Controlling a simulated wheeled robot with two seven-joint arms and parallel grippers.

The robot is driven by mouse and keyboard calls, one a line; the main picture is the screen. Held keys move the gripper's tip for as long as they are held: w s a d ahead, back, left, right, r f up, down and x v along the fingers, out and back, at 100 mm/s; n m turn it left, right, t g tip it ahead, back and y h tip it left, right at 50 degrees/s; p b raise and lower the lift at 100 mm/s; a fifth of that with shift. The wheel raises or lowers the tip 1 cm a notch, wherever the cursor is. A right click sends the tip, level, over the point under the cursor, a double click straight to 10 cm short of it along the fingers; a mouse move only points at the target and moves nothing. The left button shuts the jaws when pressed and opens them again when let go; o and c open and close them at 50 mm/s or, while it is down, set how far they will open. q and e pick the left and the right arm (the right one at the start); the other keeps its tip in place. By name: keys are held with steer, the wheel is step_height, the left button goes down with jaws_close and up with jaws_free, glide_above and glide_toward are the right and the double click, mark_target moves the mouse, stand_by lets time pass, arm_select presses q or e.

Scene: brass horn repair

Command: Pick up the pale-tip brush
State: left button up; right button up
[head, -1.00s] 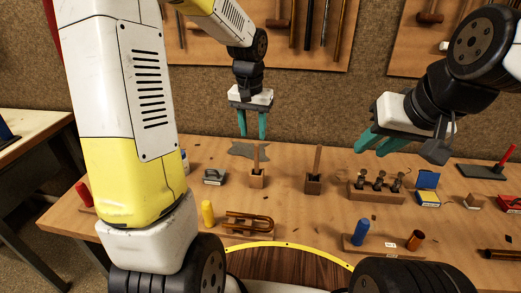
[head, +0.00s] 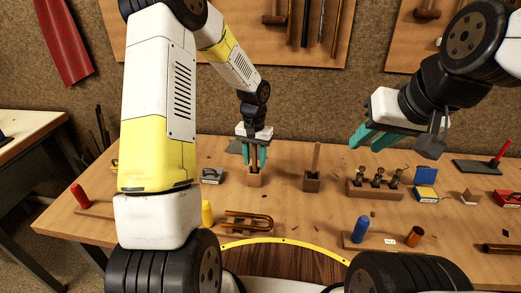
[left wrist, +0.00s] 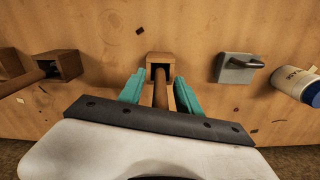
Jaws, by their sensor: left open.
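Two wooden blocks hold upright brown handles on the bench. The left handle (left wrist: 160,90) stands in the left block (head: 255,181); the right handle (head: 316,158) stands in the right block (head: 312,185). The tips are hidden, so I cannot tell which is the pale-tip brush. My left gripper (head: 257,160) is open just above the left block. In the left wrist view, its teal fingers (left wrist: 160,91) stand on either side of the left handle, with gaps showing. My right gripper (head: 372,138) is open and empty above the bench, further right.
A rack of dark-topped tools (head: 375,190) stands right of the right block. A grey metal block (head: 212,175) is left of the left block. A yellow cylinder (head: 207,212), a bent copper tube (head: 248,222) and a blue cylinder (head: 361,229) are nearer the front.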

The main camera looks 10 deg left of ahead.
arm_select(q)
steer(key=shift+f, duration=0.2)
jaws_close()
steer(key=shift+r, duration=0.1)
